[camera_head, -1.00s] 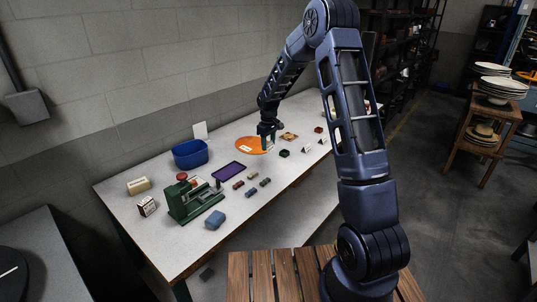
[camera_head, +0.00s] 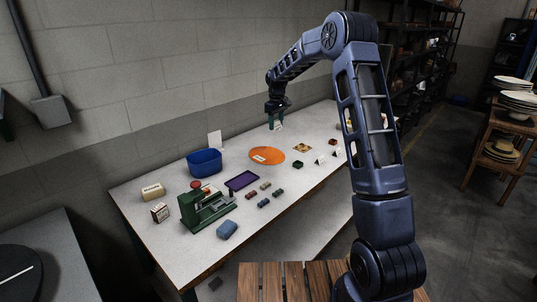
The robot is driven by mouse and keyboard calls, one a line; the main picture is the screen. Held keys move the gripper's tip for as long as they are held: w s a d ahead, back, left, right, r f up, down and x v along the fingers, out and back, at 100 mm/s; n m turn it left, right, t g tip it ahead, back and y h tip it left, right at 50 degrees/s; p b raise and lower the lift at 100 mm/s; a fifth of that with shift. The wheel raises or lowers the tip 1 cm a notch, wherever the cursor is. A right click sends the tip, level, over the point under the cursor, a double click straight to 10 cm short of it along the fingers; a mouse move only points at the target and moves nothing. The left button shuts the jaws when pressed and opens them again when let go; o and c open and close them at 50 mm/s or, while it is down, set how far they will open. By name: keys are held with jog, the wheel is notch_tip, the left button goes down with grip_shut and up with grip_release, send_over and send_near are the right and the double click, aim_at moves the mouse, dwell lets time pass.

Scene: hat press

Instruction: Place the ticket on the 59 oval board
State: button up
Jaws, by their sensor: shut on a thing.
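The orange oval board (camera_head: 274,152) lies flat on the table, left of and below my gripper in the picture. A small white patch (camera_head: 259,158) shows on its left part; any number on it is too small to read. My gripper (camera_head: 275,123) is above the far side of the table, raised off the board. It is shut on a small pale piece (camera_head: 279,127), which looks like the ticket. The piece's face and tilt are too small to tell.
The grey table (camera_head: 205,255) carries a blue bin (camera_head: 204,163), a green press (camera_head: 202,208), a purple-lined tray (camera_head: 242,180) and several small blocks. A brown-gold plate (camera_head: 302,147) and small white tent cards (camera_head: 320,160) stand right of the board. A wall runs behind.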

send_over(267, 154)
jog(key=f, duration=2)
jog(key=shift+s+a, duration=0.1)
jog(key=shift+s, duration=0.15)
jog(key=shift+f, duration=0.1)
jog(key=o, duration=0.9)
